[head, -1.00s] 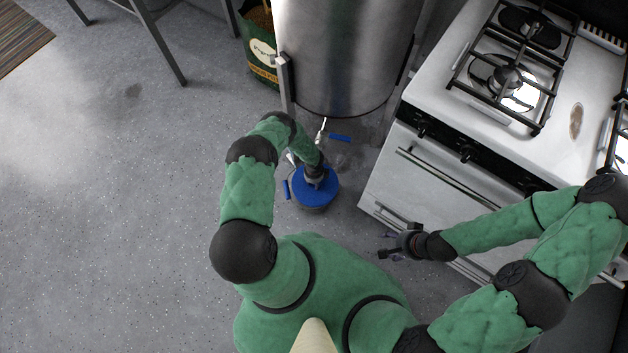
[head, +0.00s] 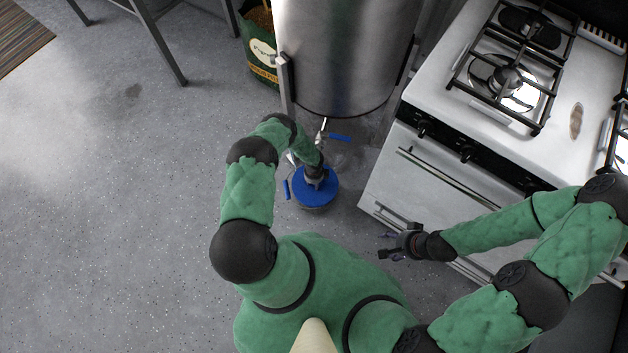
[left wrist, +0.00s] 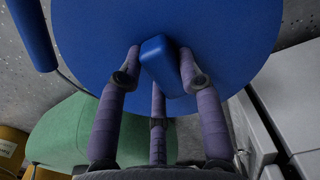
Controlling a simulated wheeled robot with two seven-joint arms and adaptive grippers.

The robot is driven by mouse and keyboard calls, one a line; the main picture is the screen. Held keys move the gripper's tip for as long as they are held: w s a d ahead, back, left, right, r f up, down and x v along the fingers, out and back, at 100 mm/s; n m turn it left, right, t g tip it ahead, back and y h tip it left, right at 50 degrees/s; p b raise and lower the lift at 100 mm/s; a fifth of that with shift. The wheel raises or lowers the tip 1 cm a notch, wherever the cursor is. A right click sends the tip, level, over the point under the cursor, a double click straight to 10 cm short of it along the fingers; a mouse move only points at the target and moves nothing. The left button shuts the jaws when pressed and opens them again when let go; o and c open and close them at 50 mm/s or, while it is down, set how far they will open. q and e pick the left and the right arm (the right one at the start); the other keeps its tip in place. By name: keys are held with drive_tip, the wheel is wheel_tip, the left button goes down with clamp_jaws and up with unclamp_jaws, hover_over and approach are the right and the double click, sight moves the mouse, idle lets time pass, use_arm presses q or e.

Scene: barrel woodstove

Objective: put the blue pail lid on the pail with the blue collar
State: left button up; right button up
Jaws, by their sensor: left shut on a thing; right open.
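The blue pail lid (head: 326,190) is a flat round disc, and it fills the upper part of the left wrist view (left wrist: 230,40). My left gripper (head: 316,180) is shut on the raised block handle (left wrist: 163,62) in the lid's middle. A pail (head: 318,206) shows only as a thin rim below the lid; its collar is hidden. I cannot tell whether the lid touches it. A blue bar-shaped grip (head: 286,190) shows at the left side of the pail. My right gripper (head: 386,249) is open and empty near the stove's front.
A white stove (head: 440,190) stands on the right. A green sack (head: 258,45) is left of the tank. The floor at left is clear.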

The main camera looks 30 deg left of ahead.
idle(0.3)
use_arm(q)
drive_tip(key=o, duration=1.6)
drive_tip(key=shift+c, duration=0.2)
drive_tip(key=shift+r+p, duration=2.45)
drive_tip(key=shift+r, duration=1.05)
drive_tip(key=shift+r, duration=0.1)
wheel_tip(320, 180, up, 12)
